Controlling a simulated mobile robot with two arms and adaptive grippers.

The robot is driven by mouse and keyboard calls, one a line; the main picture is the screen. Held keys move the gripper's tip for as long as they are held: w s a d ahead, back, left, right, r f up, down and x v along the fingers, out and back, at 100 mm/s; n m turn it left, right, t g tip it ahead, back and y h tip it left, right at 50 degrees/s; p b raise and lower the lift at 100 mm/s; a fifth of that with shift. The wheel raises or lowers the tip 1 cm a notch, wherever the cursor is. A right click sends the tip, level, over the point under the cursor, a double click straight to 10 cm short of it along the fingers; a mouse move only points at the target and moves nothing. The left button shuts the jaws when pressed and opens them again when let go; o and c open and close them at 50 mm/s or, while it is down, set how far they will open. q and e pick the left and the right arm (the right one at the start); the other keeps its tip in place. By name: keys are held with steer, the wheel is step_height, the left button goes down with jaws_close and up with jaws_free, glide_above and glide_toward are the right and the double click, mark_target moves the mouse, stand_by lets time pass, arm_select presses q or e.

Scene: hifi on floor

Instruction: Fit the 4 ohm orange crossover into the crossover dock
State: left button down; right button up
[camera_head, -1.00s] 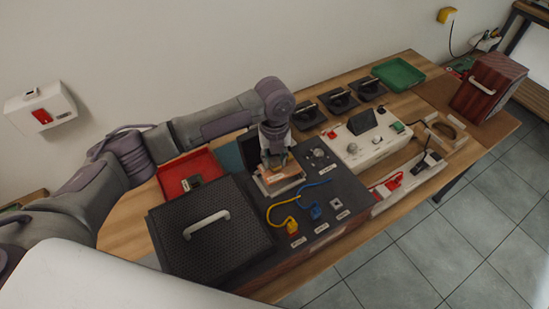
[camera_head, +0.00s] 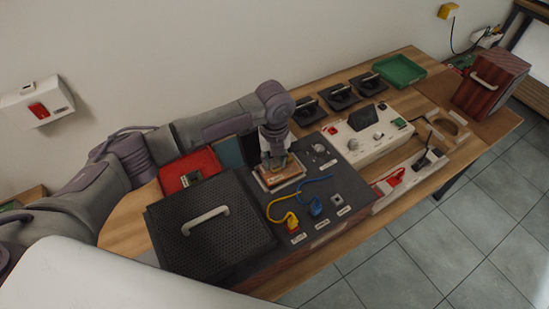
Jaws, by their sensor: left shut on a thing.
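The orange crossover (camera_head: 279,174) is a flat orange-brown board held under my left gripper (camera_head: 274,162). The gripper is shut on it and points down. The crossover dock (camera_head: 291,183) is a pale-rimmed frame on the dark hi-fi panel, directly under the board. The board lies over the dock and looks nearly level; I cannot tell whether it is fully seated. The gripper hides the board's far part, and any 4 ohm marking is too small to read. My right gripper is not in view.
A black grille with a white handle (camera_head: 207,221) lies left of the dock. Yellow and blue plugs with cables (camera_head: 293,223) are in front. A red tray (camera_head: 186,168) stands behind the grille, a white tester (camera_head: 367,131) to the right, and a green tray (camera_head: 400,71) farther back.

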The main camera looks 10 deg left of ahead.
arm_select(q)
steer(key=shift+f, duration=0.25)
steer(key=c, duration=0.7)
jaws_free()
step_height(320, 180, up, 12)
steer(key=shift+r, duration=0.1)
step_height(320, 180, up, 8)
steer(key=p, duration=0.8)
